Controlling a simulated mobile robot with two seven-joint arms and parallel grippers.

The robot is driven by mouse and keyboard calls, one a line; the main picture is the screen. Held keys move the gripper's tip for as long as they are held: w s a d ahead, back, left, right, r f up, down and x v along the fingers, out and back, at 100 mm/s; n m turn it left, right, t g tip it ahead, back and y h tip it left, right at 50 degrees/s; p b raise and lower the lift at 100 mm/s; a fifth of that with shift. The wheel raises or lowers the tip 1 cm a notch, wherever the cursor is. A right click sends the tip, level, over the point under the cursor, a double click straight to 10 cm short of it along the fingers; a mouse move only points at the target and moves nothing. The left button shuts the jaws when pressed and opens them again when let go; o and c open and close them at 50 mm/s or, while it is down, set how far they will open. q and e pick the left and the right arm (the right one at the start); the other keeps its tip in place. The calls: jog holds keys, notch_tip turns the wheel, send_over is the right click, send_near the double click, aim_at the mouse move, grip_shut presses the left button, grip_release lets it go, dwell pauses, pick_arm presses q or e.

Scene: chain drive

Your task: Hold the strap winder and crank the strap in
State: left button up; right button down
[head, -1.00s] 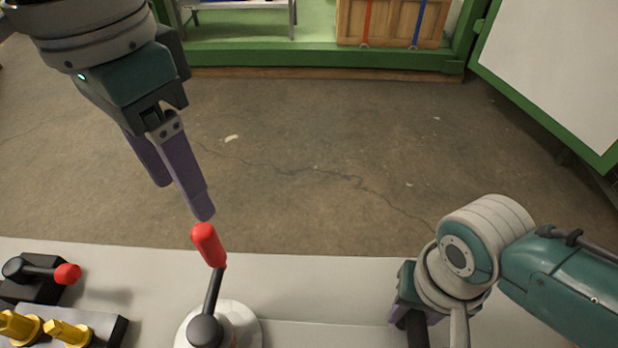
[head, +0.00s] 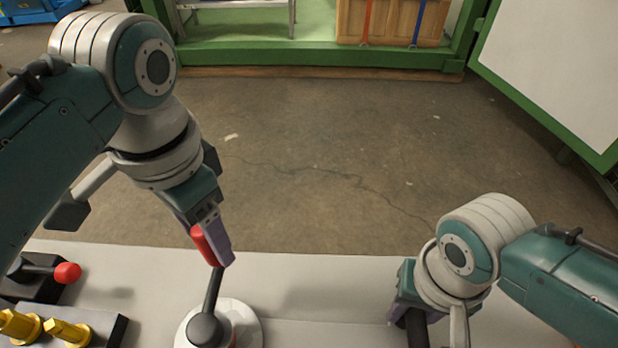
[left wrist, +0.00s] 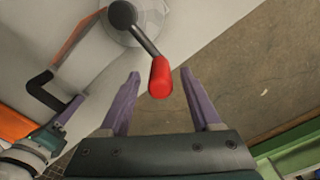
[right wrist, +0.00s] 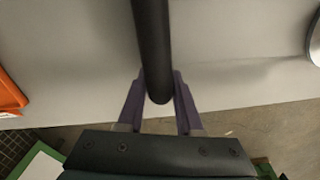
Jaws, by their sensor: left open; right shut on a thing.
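The strap winder's crank has a black arm and a red knob (head: 202,244), set on a round white base (head: 251,322) at the table's front. My left gripper (head: 222,250) is open, with its purple fingers on either side of the red knob. In the left wrist view the knob (left wrist: 160,78) sits between the open fingers (left wrist: 160,85), apart from both. My right gripper (right wrist: 160,95) is shut on a black bar handle (right wrist: 152,45); the handle also shows in the head view (head: 417,328). The strap itself cannot be made out with certainty.
A black block with a red-tipped lever (head: 68,273) and a dark holder with yellow pegs (head: 70,332) stand on the table at left. An orange object (right wrist: 10,95) shows in the right wrist view. The floor beyond the table is clear.

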pick_arm(q)
jog(key=shift+f, duration=0.35)
jog(key=shift+c, duration=0.3)
grip_shut()
dwell(1.0)
